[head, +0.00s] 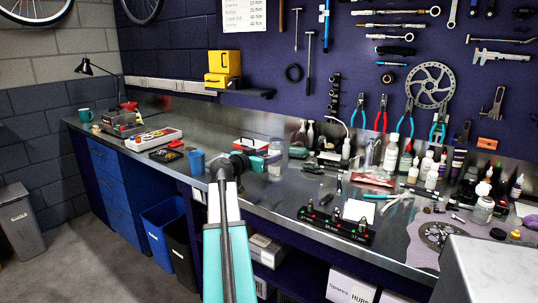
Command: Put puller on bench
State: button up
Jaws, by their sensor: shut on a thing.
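My gripper (273,158) is over the metal workbench (237,136), near the middle of the picture, at the end of my outstretched arm. It is small in the head view and seen from behind. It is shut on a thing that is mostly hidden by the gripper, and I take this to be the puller. I cannot make out its shape, or whether it touches the bench top. I cannot pick out a puller elsewhere on the bench with certainty.
A blue mug (196,162) stands just left of my gripper, and a red-and-white box (250,145) behind it. A white parts tray (153,139) lies further left. Bottles (391,153) and a black tool rack (336,227) crowd the right.

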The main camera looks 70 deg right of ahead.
jog(key=b, duration=0.1)
send_over(268, 181)
jog(key=shift+s+d+f, duration=0.1)
jog(key=shift+d+f, duration=0.05)
jog(key=shift+f, duration=1.9)
jog(key=shift+f+b, duration=2)
jog(key=shift+b, duration=0.35)
jog(key=o, duration=1.2)
jog(key=v, duration=1.4)
